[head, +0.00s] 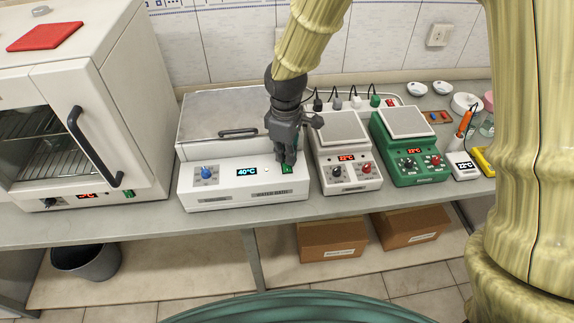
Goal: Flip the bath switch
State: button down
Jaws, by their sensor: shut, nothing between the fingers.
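The white water bath (219,195) stands on the bench left of the middle. Its front panel carries a blue knob (207,172), a display (247,172) reading 40°C and a green switch (287,169) at the right end. My gripper (287,162) is shut and empty, pointing down with its fingertips at the green switch. The fingers hide part of the switch. I cannot tell whether they touch it, or which way the switch is set.
A white hotplate (346,184) and a green one (416,172) stand close to the right of the bath. A white oven (142,120) with a black handle stands to the left. A power strip (395,100) with several plugs lies behind the hotplates. Bare bench front (160,225) runs before the bath.

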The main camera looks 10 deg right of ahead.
jog(key=shift+f, duration=0.45)
dwell(0.3)
jog(key=shift+r, duration=0.1)
jog(key=shift+r+p, duration=3.1)
jog(key=shift+r, duration=0.35)
